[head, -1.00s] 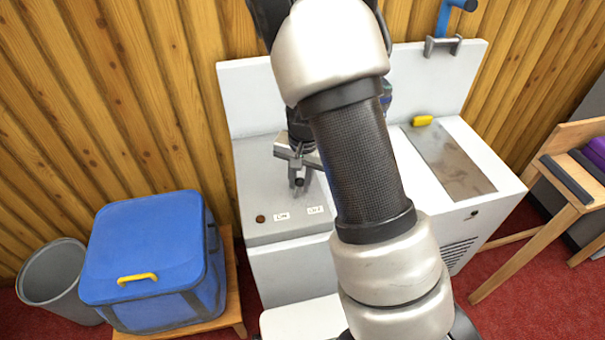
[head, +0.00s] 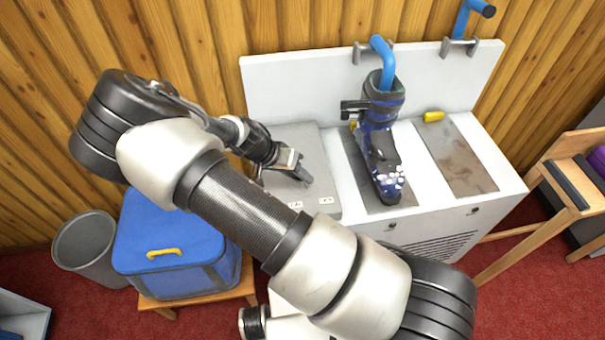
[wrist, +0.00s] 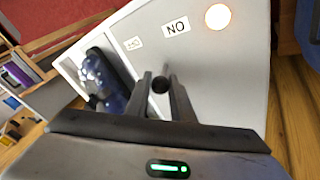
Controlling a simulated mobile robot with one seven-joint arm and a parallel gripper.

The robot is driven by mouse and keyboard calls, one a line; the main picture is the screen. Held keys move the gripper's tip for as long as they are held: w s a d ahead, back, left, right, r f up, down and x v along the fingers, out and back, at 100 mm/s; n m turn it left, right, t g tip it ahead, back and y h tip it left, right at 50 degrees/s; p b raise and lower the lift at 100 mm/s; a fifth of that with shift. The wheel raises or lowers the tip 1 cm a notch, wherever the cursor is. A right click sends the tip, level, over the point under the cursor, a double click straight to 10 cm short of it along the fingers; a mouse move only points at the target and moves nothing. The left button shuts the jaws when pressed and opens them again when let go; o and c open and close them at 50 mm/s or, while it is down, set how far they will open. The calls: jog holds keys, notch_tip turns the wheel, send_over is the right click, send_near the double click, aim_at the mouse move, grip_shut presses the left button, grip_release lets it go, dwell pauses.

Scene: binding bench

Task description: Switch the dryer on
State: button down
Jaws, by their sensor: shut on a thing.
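The dryer (head: 290,68) is a white unit with a backboard and a grey control panel (head: 312,150) on its left. My gripper (head: 303,178) is low over that panel, its fingers pointing right. In the wrist view my gripper (wrist: 162,88) is shut on a small dark switch lever (wrist: 161,84). The ON label (wrist: 175,27) and a smaller, blurred label (wrist: 134,43) lie on the panel beyond the lever. A round lamp (wrist: 218,16) near the ON label glows pale orange. The lever is hard to make out in the head view, and the lamp is hidden there.
A blue ski boot (head: 380,150) stands on the dryer with a blue tube (head: 381,48) in its top. Another blue tube (head: 463,20) rises at the right. A blue box (head: 170,235) and grey bin (head: 85,245) stand left.

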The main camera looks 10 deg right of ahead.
dwell(0.4)
jog(key=c, duration=1.5)
grip_release()
jog(key=shift+c, duration=0.2)
jog(key=p+v, duration=0.1)
jog(key=v, duration=1.6)
jog(key=shift+a, duration=0.25)
jog(key=shift+s+r, duration=0.1)
jog(key=s+d+r+n+t+y+p, duration=0.1)
jog(key=s+d+r, duration=0.3)
jog(key=r, duration=0.6)
jog(key=s+d+r+n+t+y+p, duration=0.2)
jog(key=s+d+r, duration=0.3)
jog(key=s+r, duration=0.4)
jog(key=s+d+r+n+t+y+p, duration=0.1)
jog(key=s+d+r+n+y+p, duration=0.2)
jog(key=r, duration=0.8)
jog(key=s+d, duration=0.2)
jog(key=s, duration=0.1)
jog(key=shift+s, duration=0.4)
